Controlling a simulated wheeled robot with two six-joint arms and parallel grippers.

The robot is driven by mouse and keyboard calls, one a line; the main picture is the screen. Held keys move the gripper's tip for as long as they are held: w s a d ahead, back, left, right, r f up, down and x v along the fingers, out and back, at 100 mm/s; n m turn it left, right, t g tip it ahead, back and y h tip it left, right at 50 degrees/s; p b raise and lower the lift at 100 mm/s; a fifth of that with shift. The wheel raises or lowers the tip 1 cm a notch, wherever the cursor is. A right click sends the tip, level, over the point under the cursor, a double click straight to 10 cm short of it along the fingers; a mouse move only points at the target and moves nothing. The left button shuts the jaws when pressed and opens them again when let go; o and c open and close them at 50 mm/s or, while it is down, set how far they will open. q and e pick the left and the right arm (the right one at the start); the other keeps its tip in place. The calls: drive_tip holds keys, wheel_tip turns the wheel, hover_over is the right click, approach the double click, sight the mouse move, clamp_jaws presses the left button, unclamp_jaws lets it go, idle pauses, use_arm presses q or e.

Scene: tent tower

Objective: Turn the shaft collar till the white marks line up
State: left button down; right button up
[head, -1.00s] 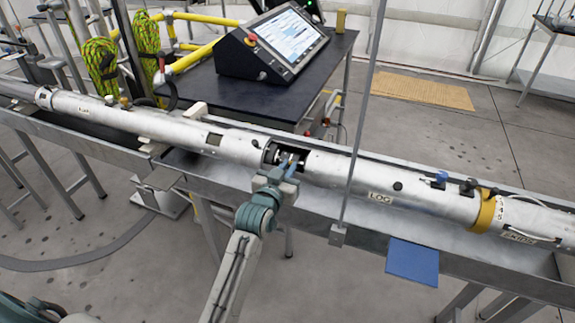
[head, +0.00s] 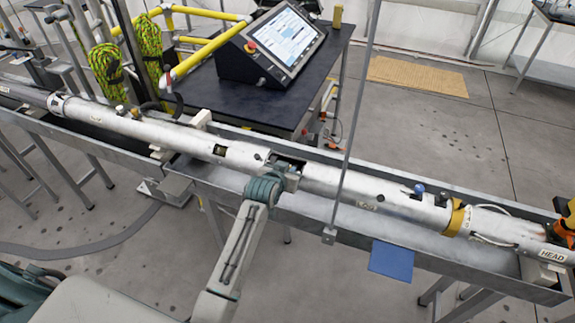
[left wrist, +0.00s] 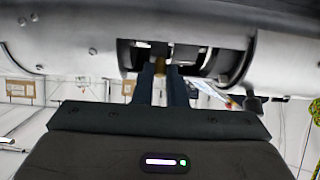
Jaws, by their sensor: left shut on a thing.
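A long silvery tube (head: 330,182) lies along a metal trough. In the head view my left gripper (head: 287,170) reaches into a cut-out in its side, and its wrist hides most of the inside. In the left wrist view, the two dark blue fingers (left wrist: 165,82) point up into the cut-out and are shut on a small brassy piece (left wrist: 159,68) below a dark shaft collar (left wrist: 185,52). Pale patches show near the collar, but I cannot tell whether they are the white marks or whether they line up. My right gripper is not in view.
A console with a lit screen (head: 288,38) stands on a dark bench (head: 240,98) behind the tube. A thin upright rod (head: 352,130) stands in front of the tube, right of my gripper. A blue plate (head: 391,261) juts from the trough's front edge (head: 330,237).

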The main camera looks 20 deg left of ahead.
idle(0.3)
use_arm(q)
drive_tip(key=c, duration=1.5)
unclamp_jaws()
drive_tip(key=shift+w, duration=0.1)
drive_tip(key=shift+s+r, duration=0.1)
drive_tip(key=shift+s, duration=0.2)
drive_tip(key=shift+b+v, duration=1.55)
drive_tip(key=shift+v, duration=3.6)
drive_tip(key=shift+w+r, duration=0.1)
